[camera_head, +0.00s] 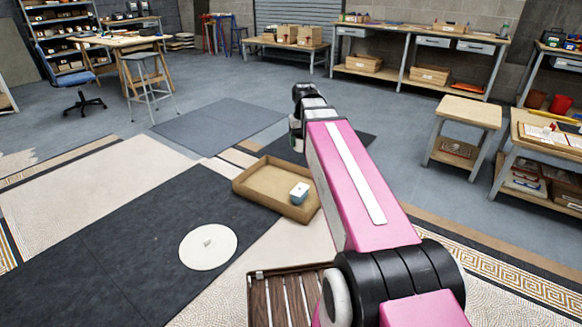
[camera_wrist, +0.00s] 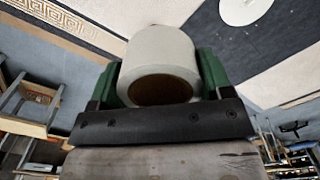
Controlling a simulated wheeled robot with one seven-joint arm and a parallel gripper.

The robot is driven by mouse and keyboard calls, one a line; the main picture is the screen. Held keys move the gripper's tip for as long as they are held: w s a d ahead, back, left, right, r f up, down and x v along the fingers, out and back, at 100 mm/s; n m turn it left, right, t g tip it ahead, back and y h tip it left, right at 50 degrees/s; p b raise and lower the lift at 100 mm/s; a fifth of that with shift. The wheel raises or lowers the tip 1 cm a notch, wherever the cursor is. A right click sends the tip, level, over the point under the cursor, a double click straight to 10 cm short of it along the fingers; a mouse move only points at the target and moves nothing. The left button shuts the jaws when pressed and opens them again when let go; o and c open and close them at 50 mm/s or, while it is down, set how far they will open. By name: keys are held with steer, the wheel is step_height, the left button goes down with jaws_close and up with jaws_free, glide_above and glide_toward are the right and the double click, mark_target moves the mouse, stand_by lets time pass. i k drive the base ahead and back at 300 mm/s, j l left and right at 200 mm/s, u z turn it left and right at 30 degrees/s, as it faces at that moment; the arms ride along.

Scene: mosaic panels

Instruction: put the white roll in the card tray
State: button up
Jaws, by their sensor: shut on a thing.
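The white roll (camera_wrist: 162,48) is between the green fingers of my gripper (camera_wrist: 161,72) in the wrist view, its dark round core opening facing the camera. The card tray (camera_head: 262,201) is a shallow brown box on the floor in the head view, left of my pink arm. A small box with a white top and blue-green sides (camera_head: 299,194) sits inside it at the right end. In the head view my gripper is at the far end of my arm, beyond the tray and mostly hidden. The roll is hard to make out there.
A white disc (camera_head: 208,247) lies on the dark floor panel left of the tray; it also shows in the wrist view (camera_wrist: 246,9). A slatted wooden thing (camera_head: 288,300) is at the bottom. A stool-like table (camera_head: 468,112) stands right. The tray's left part is bare.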

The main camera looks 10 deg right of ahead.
mark_target(275, 194)
steer(key=i+l, duration=0.15)
steer(key=i, duration=0.35)
steer(key=i+l, duration=0.15)
steer(key=i, duration=0.4)
steer(key=i+l, duration=0.2)
steer(key=i, duration=0.3)
